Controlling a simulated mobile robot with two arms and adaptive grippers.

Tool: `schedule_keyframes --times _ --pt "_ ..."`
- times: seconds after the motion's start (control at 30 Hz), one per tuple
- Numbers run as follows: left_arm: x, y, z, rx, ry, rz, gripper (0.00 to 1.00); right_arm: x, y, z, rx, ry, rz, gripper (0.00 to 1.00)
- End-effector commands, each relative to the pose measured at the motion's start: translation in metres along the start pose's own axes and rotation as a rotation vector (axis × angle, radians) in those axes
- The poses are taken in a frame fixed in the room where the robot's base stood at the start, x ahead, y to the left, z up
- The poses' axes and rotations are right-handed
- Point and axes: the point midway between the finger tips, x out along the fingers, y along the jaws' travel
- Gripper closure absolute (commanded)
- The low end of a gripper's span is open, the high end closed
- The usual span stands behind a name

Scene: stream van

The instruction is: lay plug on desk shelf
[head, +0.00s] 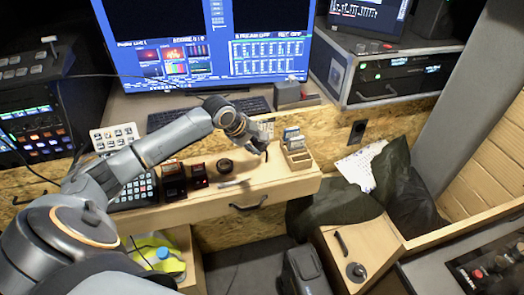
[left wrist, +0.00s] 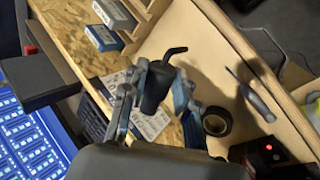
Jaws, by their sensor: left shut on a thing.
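The plug (left wrist: 156,92) is a black cylinder with a bent thin end, seen in the left wrist view between my left fingers. My left gripper (head: 259,146) is shut on it and reaches over the right part of the desk shelf (head: 270,180), a light wooden ledge below the monitor. In the left wrist view, the bare shelf (left wrist: 212,48) shows behind the plug, which appears held above the surface. The plug is too small in the head view to make out clearly. My right gripper is not in view.
A wooden holder with small boxes (head: 298,158) stands right of my left gripper. A black tape roll (head: 225,166), a thin hand tool (head: 234,183) and red-lit boxes (head: 198,175) lie to its left. The shelf's front right is clear. A keyboard (head: 187,115) sits behind.

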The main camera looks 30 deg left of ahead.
Motion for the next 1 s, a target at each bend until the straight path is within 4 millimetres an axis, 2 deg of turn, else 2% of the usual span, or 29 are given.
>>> schedule_keyframes --times 0.1,0.3,0.5,0.9,0.93,1.0 --pt "0.015 0.002 -0.003 -0.002 -0.001 0.001 1.0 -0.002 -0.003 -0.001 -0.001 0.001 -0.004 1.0" --pt "0.031 0.003 -0.006 -0.001 -0.001 0.0 1.0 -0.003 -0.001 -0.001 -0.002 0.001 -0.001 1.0" --pt "0.051 -0.013 -0.006 0.0 0.0 -0.001 1.0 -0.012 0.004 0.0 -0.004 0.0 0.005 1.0" --pt "0.056 -0.017 -0.006 0.0 0.0 0.001 1.0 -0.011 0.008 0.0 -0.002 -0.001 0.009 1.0" --pt "0.056 -0.017 -0.006 0.0 0.0 0.001 0.67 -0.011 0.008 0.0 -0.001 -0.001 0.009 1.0" --pt "0.056 -0.017 -0.006 0.001 0.0 0.001 0.53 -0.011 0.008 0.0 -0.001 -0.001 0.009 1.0"
